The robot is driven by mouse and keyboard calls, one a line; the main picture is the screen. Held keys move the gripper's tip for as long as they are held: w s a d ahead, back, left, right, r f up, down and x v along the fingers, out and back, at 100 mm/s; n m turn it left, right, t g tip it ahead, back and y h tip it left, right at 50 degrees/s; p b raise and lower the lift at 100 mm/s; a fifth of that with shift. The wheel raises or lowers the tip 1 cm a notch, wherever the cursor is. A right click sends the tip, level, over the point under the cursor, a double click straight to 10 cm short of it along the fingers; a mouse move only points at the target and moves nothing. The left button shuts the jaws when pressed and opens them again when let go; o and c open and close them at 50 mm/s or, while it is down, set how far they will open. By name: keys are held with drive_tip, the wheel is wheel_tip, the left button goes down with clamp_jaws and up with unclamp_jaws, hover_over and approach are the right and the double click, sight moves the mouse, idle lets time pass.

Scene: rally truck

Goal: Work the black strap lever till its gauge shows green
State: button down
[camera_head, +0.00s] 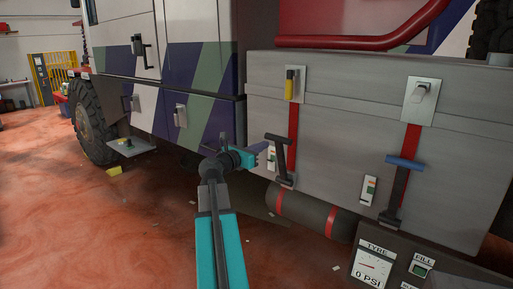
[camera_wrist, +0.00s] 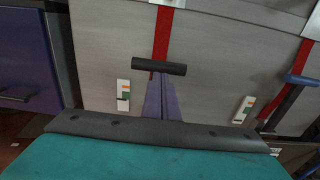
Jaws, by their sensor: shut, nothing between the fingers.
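The black strap lever (camera_head: 281,160) stands on the left red strap of the grey truck box, its T-shaped black handle at the top. The handle (camera_wrist: 159,66) also shows in the wrist view, with the shaft hidden behind my fingers. Its gauge (camera_head: 271,157) is a small white plate left of the lever; in the wrist view the gauge (camera_wrist: 124,95) shows orange and green marks, but I cannot make out a pointer. My gripper (camera_head: 268,147), with purple fingers, is shut and empty, tips just below the handle (camera_wrist: 161,76). I cannot tell whether they touch.
A blue-handled lever (camera_head: 405,163) on the right red strap has its own gauge (camera_head: 369,189). A dark cylinder (camera_head: 308,212) lies under the box. A tyre gauge panel (camera_head: 375,262) stands at lower right. The red floor at left is mostly clear.

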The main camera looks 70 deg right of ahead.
sight(277, 139)
drive_tip(key=p+x, duration=0.2)
drive_tip(key=x, duration=0.5)
drive_tip(key=shift+d+r, duration=0.15)
drive_tip(key=shift+d, duration=0.1)
drive_tip(key=shift+s+d+f, duration=0.2)
drive_tip(key=shift+d+f, duration=0.05)
drive_tip(key=shift+d, duration=0.2)
drive_tip(key=shift+d+r, duration=0.1)
drive_tip(key=shift+s+d+r, duration=0.15)
drive_tip(key=shift+d+r, duration=0.05)
drive_tip(key=shift+d, duration=0.3)
drive_tip(key=shift+s+d+r, duration=0.1)
drive_tip(key=shift+d+r, duration=0.1)
drive_tip(key=shift+d, duration=0.35)
drive_tip(key=shift+s+d+r, duration=0.15)
drive_tip(key=shift+d+r, duration=0.05)
drive_tip(key=shift+d, duration=0.3)
drive_tip(key=shift+a, duration=0.1)
drive_tip(key=r+b+v, duration=0.2)
drive_tip(key=v, duration=1.1)
drive_tip(key=shift+a, duration=0.35)
